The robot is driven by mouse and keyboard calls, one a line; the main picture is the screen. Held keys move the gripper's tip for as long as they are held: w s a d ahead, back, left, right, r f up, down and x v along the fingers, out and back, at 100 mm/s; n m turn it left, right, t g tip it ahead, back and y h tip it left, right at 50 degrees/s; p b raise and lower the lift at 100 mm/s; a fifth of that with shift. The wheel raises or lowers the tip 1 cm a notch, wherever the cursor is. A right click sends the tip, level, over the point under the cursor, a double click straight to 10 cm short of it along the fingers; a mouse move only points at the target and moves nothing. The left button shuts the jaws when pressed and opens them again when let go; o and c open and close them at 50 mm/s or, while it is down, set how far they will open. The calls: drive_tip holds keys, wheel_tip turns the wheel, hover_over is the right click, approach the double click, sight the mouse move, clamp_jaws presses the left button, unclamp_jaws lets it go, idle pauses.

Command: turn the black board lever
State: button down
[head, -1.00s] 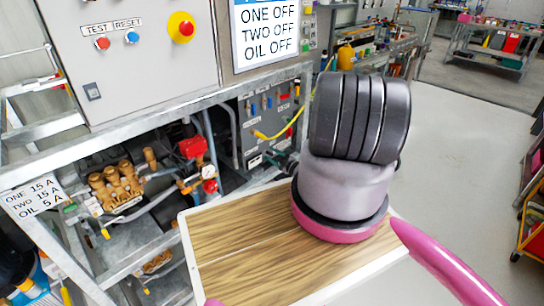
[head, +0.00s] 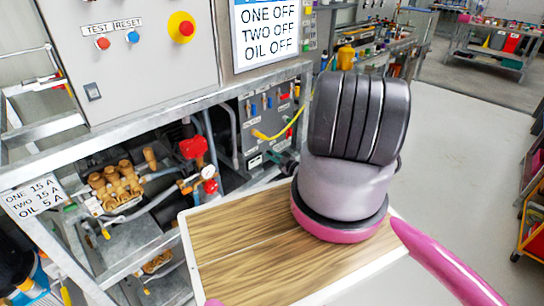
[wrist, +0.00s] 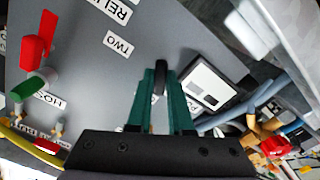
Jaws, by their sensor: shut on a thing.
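In the wrist view, my gripper (wrist: 160,84) has its two green fingers shut on the black board lever (wrist: 160,68). The lever is a small dark bar that shows between the fingertips, in front of the grey board. Its lower part and pivot are hidden by the fingers. The grey board (wrist: 75,80) carries white labels, one reading TWO. In the head view the board (head: 248,128) is under the big panel, partly behind my arm.
A red lever (wrist: 38,40) and a green lever (wrist: 35,86) stand out from the board at left in the wrist view. A black-and-white plate (wrist: 208,84) is right of my fingers. Brass fittings and hoses (head: 118,188) fill the frame below. Open floor (head: 465,140) lies at right.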

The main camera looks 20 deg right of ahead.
drive_tip(key=m, duration=0.6)
drive_tip(key=shift+f, duration=0.1)
idle(0.5)
drive_tip(key=c, duration=0.8)
unclamp_jaws()
drive_tip(key=v, duration=1.1)
